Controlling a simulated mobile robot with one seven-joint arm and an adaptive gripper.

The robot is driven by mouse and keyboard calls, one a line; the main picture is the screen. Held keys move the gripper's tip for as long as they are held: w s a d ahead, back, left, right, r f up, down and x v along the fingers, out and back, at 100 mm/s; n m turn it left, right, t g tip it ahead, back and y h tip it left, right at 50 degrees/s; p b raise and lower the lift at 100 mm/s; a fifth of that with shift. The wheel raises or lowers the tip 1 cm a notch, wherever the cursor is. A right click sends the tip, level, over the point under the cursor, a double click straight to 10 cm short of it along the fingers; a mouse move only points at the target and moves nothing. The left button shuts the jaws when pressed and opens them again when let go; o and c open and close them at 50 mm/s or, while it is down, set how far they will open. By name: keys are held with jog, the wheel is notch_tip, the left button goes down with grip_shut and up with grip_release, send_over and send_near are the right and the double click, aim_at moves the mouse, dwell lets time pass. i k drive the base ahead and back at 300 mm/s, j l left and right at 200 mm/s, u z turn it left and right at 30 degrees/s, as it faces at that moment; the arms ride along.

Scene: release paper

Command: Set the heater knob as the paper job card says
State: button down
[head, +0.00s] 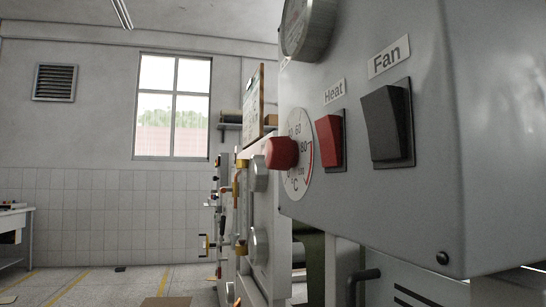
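The heater knob (282,153) is red and sticks out to the left from a round white dial (301,150). The dial is marked in °C, with 60 and 80 legible and a red arc near its right edge. I see it at a steep angle, so the knob's setting cannot be read. A red rocker switch (330,142) labelled Heat and a black rocker switch (388,123) labelled Fan sit right of the dial on a grey box (460,130). A board (253,106) stands beyond the box, its writing unreadable. I cannot identify the job card. My gripper is not in view.
A round gauge (308,28) sits at the box's top left. Machinery with brass-coloured fittings (240,185) stands behind the knob. A table (14,232) is at the far left. The floor (130,283) in the left half looks mostly clear, with yellow lines.

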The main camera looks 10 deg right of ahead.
aim_at(280, 154)
jog(key=i+j, duration=1.1)
jog(key=j, duration=0.15)
jog(key=i+j+z, duration=0.1)
jog(key=i+j, duration=0.45)
jog(key=i+j+z, duration=0.1)
jog(key=z, duration=1.25)
